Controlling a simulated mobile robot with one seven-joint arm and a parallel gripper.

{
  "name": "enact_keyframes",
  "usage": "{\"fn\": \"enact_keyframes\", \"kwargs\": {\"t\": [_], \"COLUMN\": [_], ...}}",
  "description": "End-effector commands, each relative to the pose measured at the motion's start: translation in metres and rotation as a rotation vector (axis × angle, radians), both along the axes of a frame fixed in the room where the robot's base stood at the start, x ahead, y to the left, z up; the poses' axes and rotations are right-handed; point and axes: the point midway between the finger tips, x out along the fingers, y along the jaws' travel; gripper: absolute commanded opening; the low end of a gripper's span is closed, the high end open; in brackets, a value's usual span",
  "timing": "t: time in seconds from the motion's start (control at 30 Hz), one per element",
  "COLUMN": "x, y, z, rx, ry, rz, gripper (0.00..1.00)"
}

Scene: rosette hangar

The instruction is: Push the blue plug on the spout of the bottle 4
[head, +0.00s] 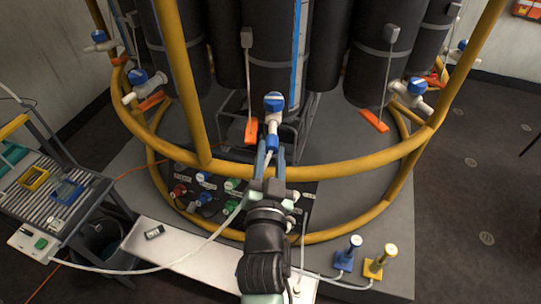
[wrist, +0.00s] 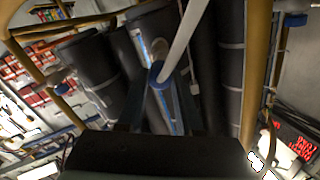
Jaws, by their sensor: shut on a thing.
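In the head view the blue plug (head: 272,142) sits between the fingertips of my gripper (head: 271,149), which is shut on it. A white hose (head: 218,232) trails from the plug down to the left. The white spout (head: 272,126) of the middle black bottle (head: 268,50), under its blue-handled valve (head: 273,103), lies directly above the plug, in line with it. I cannot tell whether they touch or how deep the plug sits. I see no bottle number. In the wrist view the blue plug (wrist: 157,74) shows with the white hose running up from it.
A yellow ring frame (head: 330,170) surrounds the bottles and passes close beside my gripper. Orange tags (head: 251,130) hang near the valve. A knob panel (head: 215,190) lies below. Blue (head: 346,256) and yellow (head: 381,262) stands are at lower right. A roller cart (head: 50,190) is at left.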

Motion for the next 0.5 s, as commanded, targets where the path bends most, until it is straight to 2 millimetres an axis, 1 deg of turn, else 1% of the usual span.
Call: {"fn": "enact_keyframes", "kwargs": {"t": [0.27, 0.3, 0.37, 0.4, 0.5], "x": [0.0058, 0.0062, 0.0059, 0.0059, 0.0058], "y": [-0.0004, -0.0004, -0.0003, -0.0004, -0.0004], "z": [0.0, 0.0, 0.0, 0.0, -0.0001], "rx": [0.0, 0.0, 0.0, 0.0, 0.0], "ry": [0.0, 0.0, 0.0, 0.0, 0.0], "rz": [0.0, 0.0, 0.0, 0.0, 0.0], "gripper": [0.0, 0.37, 0.47, 0.55, 0.7]}}
